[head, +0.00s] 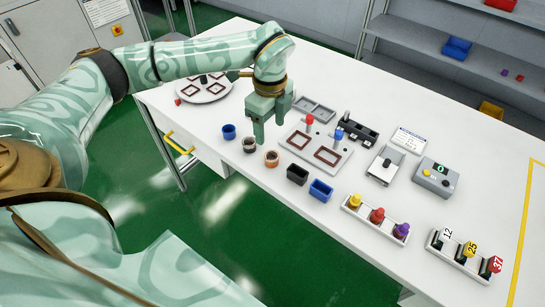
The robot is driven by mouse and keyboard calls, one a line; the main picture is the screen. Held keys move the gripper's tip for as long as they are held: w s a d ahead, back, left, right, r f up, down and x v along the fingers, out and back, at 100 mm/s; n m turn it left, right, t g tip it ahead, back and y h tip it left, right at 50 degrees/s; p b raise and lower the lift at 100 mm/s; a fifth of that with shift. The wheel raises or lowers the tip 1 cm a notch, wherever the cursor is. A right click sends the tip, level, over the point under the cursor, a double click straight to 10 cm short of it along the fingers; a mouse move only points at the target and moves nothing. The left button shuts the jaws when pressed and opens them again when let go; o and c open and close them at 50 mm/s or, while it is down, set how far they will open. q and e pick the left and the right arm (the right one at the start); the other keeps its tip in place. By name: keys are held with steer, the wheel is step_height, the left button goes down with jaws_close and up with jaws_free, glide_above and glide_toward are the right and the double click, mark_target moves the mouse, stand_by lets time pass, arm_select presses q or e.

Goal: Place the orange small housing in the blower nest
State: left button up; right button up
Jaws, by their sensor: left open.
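The orange small housing (271,159) is a round open cup standing upright on the white table, at the right end of a short row of round cups. My left gripper (272,128) points down above and just behind this row, with its fingers apart and nothing seen between them. The fingers look close to the grey-brown cup (249,145) and the orange housing; whether they touch either I cannot tell. I cannot tell for sure which fixture is the blower nest; a grey fixture with an upright black part (386,166) stands to the right. My right gripper is not in view.
A blue cup (229,131) and black (297,174) and blue (321,190) square housings flank the row. Behind is a plate with red-framed recesses (316,148) and red and blue knobs. Coloured-knob (376,216) and numbered (466,252) racks stand front right.

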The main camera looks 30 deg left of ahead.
arm_select(q)
glide_above(272, 155)
steer(key=s, duration=0.1)
step_height(272, 155, down, 5)
steer(key=shift+s+d+f+b, duration=0.1)
steer(key=shift+d+f+b, duration=0.1)
steer(key=shift+b, duration=0.25)
steer(key=f+b, duration=0.1)
steer(key=f, duration=0.4)
steer(key=shift+s+d+f+b, duration=0.1)
steer(key=shift+d+b, duration=0.1)
steer(key=shift+b, duration=0.2)
steer(key=c, duration=1.1)
